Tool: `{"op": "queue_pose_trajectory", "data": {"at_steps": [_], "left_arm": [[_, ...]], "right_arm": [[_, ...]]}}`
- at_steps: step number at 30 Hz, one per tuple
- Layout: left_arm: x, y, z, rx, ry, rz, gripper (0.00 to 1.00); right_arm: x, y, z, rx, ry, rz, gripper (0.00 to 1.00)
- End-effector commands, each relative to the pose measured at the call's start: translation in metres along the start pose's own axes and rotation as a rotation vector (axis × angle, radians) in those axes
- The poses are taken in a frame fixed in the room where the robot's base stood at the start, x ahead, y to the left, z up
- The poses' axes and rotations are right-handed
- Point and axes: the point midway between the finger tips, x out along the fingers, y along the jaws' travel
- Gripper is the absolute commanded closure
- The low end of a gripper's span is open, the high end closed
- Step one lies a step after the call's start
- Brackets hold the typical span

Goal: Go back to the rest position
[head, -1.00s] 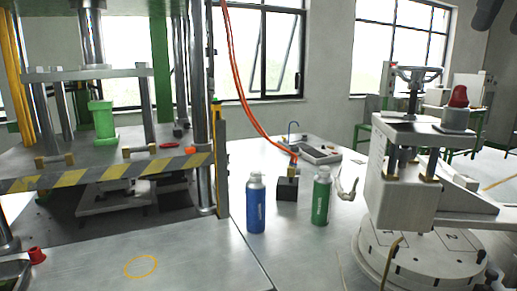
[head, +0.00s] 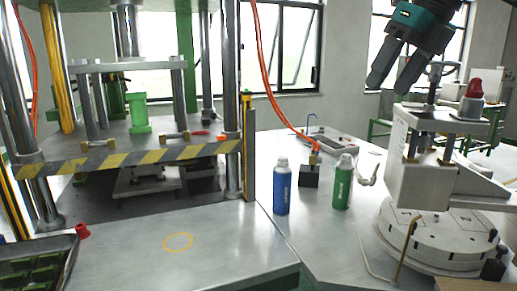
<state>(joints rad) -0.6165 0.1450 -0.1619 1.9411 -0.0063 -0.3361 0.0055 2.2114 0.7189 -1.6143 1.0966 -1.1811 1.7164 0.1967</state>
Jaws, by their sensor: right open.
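My right gripper (head: 388,78) shows at the upper right of the head view, dark with a teal block, its two fingers apart and pointing down to the left. It is open with nothing between the fingers, high in front of the window and above the machine at the right. My left gripper is not in view.
A press (head: 130,160) with a yellow-black striped bar fills the left. A blue bottle (head: 282,190) and a green bottle (head: 342,187) stand upright on the table by a dark block (head: 309,176). A round turntable machine (head: 430,235) stands right. The table's front is clear around a yellow ring (head: 178,241).

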Motion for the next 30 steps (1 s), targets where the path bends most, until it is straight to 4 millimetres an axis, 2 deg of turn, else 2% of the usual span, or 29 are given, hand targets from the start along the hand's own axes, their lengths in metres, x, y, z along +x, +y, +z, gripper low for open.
{"op": "queue_pose_trajectory", "data": {"at_steps": [1, 6, 9, 12, 15, 21, 26, 30], "left_arm": [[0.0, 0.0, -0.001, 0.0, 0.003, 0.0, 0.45], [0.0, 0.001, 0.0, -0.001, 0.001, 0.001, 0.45], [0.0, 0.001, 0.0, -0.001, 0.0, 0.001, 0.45], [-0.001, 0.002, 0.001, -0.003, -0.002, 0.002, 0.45], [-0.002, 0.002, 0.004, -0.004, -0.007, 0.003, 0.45], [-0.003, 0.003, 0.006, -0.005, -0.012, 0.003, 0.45], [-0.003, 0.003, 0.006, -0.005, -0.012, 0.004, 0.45], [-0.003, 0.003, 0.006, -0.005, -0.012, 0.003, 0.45]], "right_arm": [[0.033, 0.018, 0.005, -0.035, 0.019, 0.067, 0.34], [0.123, 0.084, 0.01, -0.106, 0.038, 0.339, 0.34], [0.165, 0.123, 0.004, -0.108, 0.043, 0.512, 0.34], [0.2, 0.161, -0.005, -0.08, 0.046, 0.689, 0.34], [0.226, 0.195, -0.016, -0.021, 0.043, 0.865, 0.34], [0.258, 0.245, -0.035, 0.188, 0.024, 1.195, 0.34], [0.275, 0.262, -0.045, 0.439, -0.006, 1.417, 0.34], [0.291, 0.259, -0.052, 0.71, -0.037, 1.567, 0.34]]}}
